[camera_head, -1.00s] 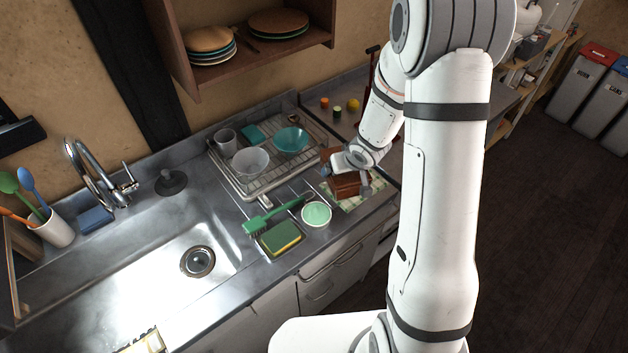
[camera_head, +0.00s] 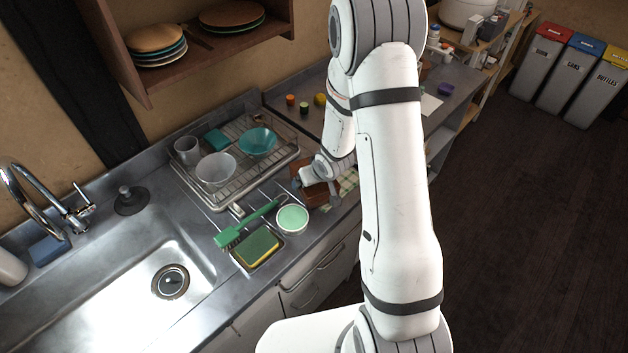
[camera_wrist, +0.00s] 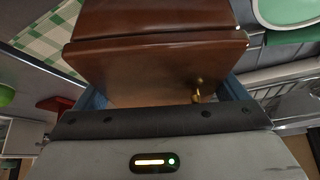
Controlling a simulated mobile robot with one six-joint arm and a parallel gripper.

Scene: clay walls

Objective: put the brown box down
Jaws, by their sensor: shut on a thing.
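The brown box (camera_head: 314,194) is at the counter's right part, partly hidden by my gripper (camera_head: 322,178) in the head view. In the wrist view the box (camera_wrist: 158,45) fills the upper middle, with a small brass-coloured clasp on it. My gripper (camera_wrist: 155,98) is shut on the box, with a blue finger on each side of it. A green and white checked cloth (camera_head: 348,181) lies beside and partly behind the box; it also shows in the wrist view (camera_wrist: 45,35). Whether the box touches the surface below is hidden.
A white bowl with pale green inside (camera_head: 292,219) stands close to the box. Beside it are a green brush (camera_head: 240,228) and a sponge (camera_head: 257,246). A dish rack (camera_head: 240,185) with bowls is behind, the sink (camera_head: 120,300) at left. Small items (camera_head: 304,106) stand at the back.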

